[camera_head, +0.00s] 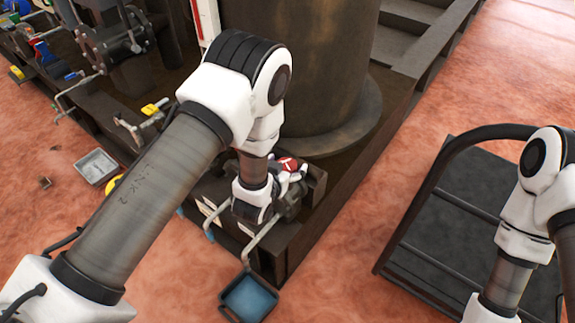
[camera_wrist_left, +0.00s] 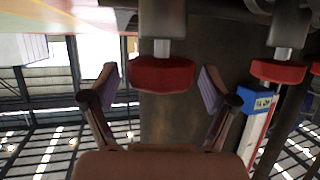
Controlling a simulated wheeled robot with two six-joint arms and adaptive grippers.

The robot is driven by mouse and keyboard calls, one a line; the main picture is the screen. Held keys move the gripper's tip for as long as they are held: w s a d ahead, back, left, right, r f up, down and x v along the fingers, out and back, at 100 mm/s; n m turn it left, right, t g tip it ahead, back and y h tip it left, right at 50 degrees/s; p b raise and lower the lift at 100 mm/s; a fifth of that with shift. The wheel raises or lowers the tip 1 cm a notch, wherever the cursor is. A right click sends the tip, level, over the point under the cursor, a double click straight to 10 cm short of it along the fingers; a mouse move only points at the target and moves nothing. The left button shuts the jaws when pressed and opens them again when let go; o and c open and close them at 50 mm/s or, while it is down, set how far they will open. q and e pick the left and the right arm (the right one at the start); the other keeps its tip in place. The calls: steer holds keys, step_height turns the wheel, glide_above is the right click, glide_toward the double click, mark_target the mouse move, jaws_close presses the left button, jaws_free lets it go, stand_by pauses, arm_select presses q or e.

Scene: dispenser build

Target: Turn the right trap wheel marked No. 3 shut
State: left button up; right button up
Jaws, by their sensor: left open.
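A red hand wheel (camera_head: 289,165) with a white mark sits on a valve at the near corner of the dark skid; I cannot read the number. My left arm reaches down over this corner and its wrist stands close to the wheel, hiding part of the valve. In the left wrist view my left gripper (camera_wrist_left: 159,82) is open, with one finger on each side of a red wheel (camera_wrist_left: 162,74) on a short metal stem. Gaps show between the fingers and the wheel. My right gripper is out of view.
A second red wheel (camera_wrist_left: 277,71) and a blue labelled part (camera_wrist_left: 257,101) stand to the right in the wrist view. A blue tray (camera_head: 226,299) lies below the skid corner, a grey tray (camera_head: 95,167) at left. A railed dark platform (camera_head: 470,190) stands at right.

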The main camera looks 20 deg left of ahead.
arm_select(q)
steer(key=shift+w, duration=0.15)
steer(key=c, duration=1.2)
steer(key=shift+m+h, duration=0.3)
steer(key=m+h, duration=0.2)
steer(key=h, duration=0.1)
steer(key=shift+a+m+g+p, duration=0.1)
steer(key=shift+m+g+p, duration=0.2)
steer(key=shift+g, duration=0.1)
steer(key=m+g+h, duration=0.2)
steer(key=m+h, duration=0.1)
steer(key=shift+m+h+p, duration=0.3)
steer(key=shift+h+p, duration=0.1)
steer(key=shift+o, duration=0.2)
steer(key=m+g+h, duration=0.3)
steer(key=m+g, duration=0.1)
steer(key=m, duration=0.1)
steer(key=shift+g+h, duration=0.3)
steer(key=shift+g, duration=0.3)
steer(key=o, duration=1.2)
steer(key=shift+c, duration=0.2)
